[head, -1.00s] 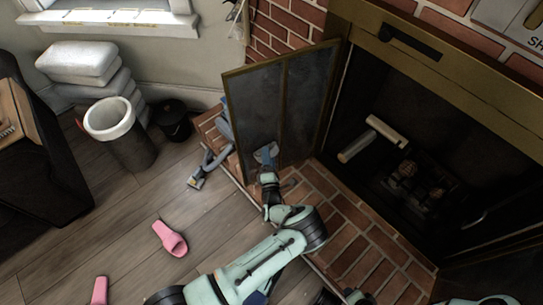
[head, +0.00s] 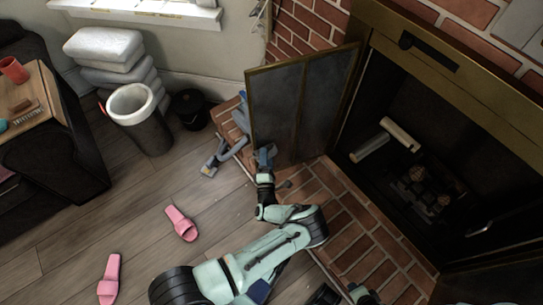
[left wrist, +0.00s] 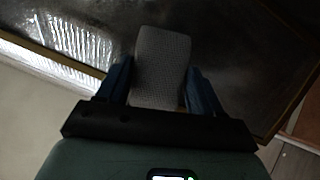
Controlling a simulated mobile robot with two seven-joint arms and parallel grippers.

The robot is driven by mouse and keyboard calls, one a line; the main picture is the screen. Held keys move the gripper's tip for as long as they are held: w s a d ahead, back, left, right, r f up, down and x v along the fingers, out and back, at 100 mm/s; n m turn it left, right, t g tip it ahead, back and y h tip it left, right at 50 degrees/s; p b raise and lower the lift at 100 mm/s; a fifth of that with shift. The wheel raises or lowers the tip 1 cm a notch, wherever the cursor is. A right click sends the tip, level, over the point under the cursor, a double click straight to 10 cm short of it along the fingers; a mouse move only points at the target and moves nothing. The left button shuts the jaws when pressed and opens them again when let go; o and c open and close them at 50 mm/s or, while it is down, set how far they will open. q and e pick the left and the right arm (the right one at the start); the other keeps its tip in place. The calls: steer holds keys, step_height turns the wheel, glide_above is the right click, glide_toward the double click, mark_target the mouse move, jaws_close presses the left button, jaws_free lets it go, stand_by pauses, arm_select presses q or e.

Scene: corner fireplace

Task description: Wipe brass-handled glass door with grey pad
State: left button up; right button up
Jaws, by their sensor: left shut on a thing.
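The open glass door (head: 277,105), dark panes in a brass-coloured frame, stands out from the left side of the fireplace. It fills the upper part of the left wrist view (left wrist: 235,70), with a bright streaky patch at left. I cannot make out its handle. My left gripper (head: 264,155) is at the door's lower outer corner. In the left wrist view the gripper (left wrist: 160,85) is shut on the grey pad (left wrist: 160,60), one blue finger on each side. The pad overlaps the glass; I cannot tell whether it touches.
The brick hearth (head: 345,215) runs below the door. Blue-grey tools (head: 222,155) lie left of it. A bin (head: 140,118), a black bucket (head: 190,108) and pink slippers (head: 181,223) stand on the floor. The firebox (head: 410,160) is open at right.

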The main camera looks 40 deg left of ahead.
mark_target(274, 152)
arm_select(q)
steer(key=shift+s+a+r+p, duration=0.15)
steer(key=shift+s+r+p, duration=0.05)
steer(key=shift+r+p, duration=0.6)
steer(key=shift+s+a+r+p, duration=0.2)
steer(key=shift+r+p, duration=0.35)
steer(key=shift+r, duration=0.3)
steer(key=shift+w+d+f+b, duration=0.1)
steer(key=shift+w+d+b, duration=0.45)
steer(key=shift+w, duration=0.35)
steer(key=shift+w+d+b, duration=0.3)
steer(key=shift+w+d, duration=0.35)
steer(key=shift+w, duration=0.25)
steer(key=shift+w+d+b, duration=0.35)
steer(key=shift+w, duration=0.25)
steer(key=shift+w+d+b, duration=0.3)
steer(key=shift+w+b, duration=0.05)
steer(key=shift+w, duration=0.25)
steer(key=shift+w+d, duration=0.2)
steer(key=shift+w, duration=0.25)
